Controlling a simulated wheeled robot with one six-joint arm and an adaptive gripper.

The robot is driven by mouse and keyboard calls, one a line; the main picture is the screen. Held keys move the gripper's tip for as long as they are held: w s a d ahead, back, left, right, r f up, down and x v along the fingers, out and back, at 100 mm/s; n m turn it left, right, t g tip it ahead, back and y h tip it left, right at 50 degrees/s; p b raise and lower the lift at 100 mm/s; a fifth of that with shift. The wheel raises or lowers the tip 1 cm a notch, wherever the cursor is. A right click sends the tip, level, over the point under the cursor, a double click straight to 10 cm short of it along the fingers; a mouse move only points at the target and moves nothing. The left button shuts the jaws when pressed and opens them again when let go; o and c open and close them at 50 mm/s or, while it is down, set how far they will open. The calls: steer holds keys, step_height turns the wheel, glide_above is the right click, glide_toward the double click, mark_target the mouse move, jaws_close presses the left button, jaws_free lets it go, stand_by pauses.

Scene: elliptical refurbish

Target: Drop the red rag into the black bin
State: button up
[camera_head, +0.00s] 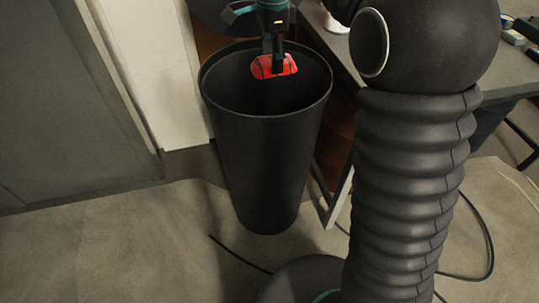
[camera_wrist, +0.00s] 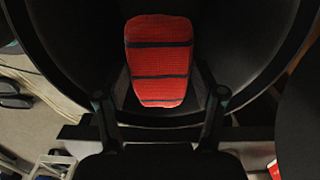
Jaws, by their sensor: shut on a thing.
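The red rag (camera_head: 274,66) has dark stripes and is held between the fingers of my gripper (camera_head: 273,58). In the head view it hangs at the mouth of the black bin (camera_head: 265,150), inside the outline of its rim. The bin is tall, round, open at the top and stands upright on the floor. In the wrist view the rag (camera_wrist: 160,60) is between my gripper's two fingers (camera_wrist: 160,100), with the dark bin interior (camera_wrist: 255,65) around it. The bin's bottom is hidden in shadow.
A grey table (camera_head: 340,65) stands right of the bin, partly behind my arm. A white wall edge (camera_head: 160,70) and a grey door (camera_head: 70,100) are on the left. A black cable (camera_head: 240,255) lies on the floor in front of the bin.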

steer(key=shift+f, duration=0.5)
steer(key=shift+r, duration=0.1)
steer(key=o, duration=1.2)
steer(key=shift+r, duration=6)
